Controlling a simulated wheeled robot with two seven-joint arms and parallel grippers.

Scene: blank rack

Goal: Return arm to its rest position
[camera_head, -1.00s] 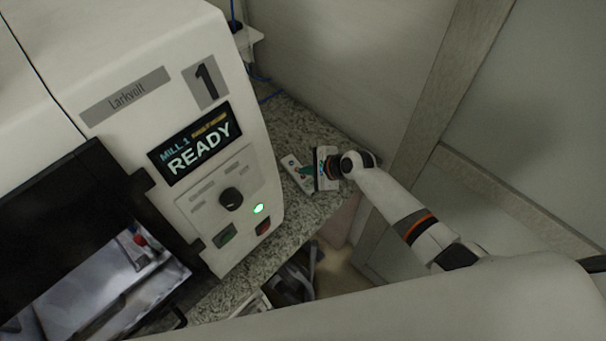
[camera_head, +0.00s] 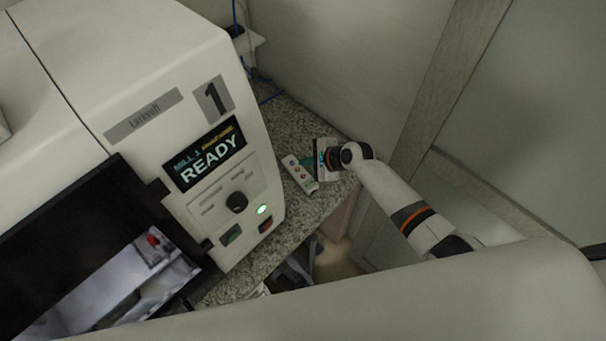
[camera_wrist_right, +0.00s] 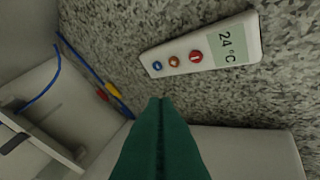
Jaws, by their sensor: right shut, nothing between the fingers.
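My right arm (camera_head: 395,196) comes in from the right in the head view and reaches over the speckled counter beside the mill. Its gripper (camera_head: 306,162) is near a white remote (camera_head: 299,174) that lies on the counter. In the right wrist view the green fingers (camera_wrist_right: 160,103) are pressed together with nothing between them. The remote (camera_wrist_right: 203,49) lies beyond their tips, apart from them, with a "24 °C" display and several round buttons. My left gripper is out of view.
The white mill (camera_head: 130,60) stands on the left, its screen (camera_head: 205,154) reading "READY" and a green light lit. A wall and a post (camera_head: 433,90) stand close to the right of the arm. Blue cables (camera_wrist_right: 92,73) lie on the counter (camera_head: 290,115).

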